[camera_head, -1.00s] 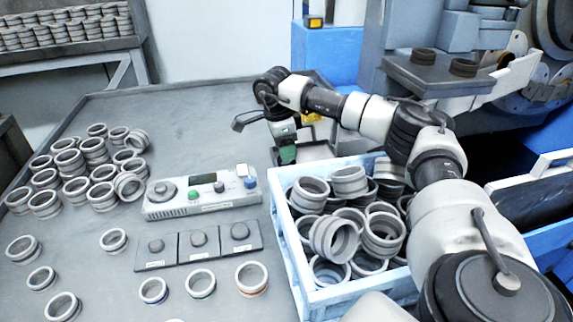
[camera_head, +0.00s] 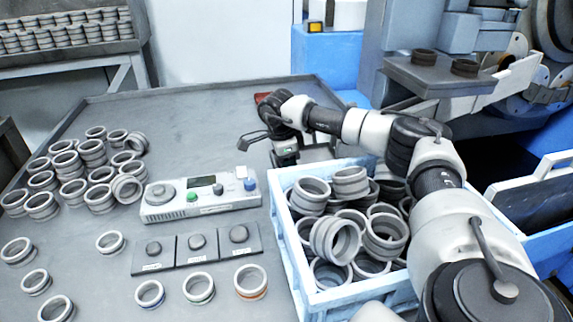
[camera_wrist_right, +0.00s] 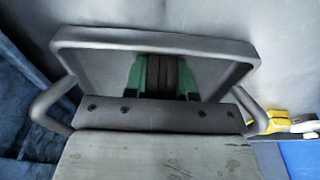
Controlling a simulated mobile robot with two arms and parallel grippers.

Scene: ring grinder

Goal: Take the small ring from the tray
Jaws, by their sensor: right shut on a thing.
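My right gripper (camera_head: 286,158) is beyond the far left corner of the blue crate, partly hidden in the head view by its own wrist. In the right wrist view its two green fingertips (camera_wrist_right: 162,78) are close together, with a dark ribbed piece (camera_wrist_right: 163,76) between them, seemingly the small ring's edge. The gripper is shut on it. Its full outline is hidden by the gripper body. A grey tray-like piece (camera_head: 316,148) shows beside the gripper, but I cannot tell whether it is the tray. My left gripper is not in view.
Loose rings (camera_head: 88,165) cover the left side.

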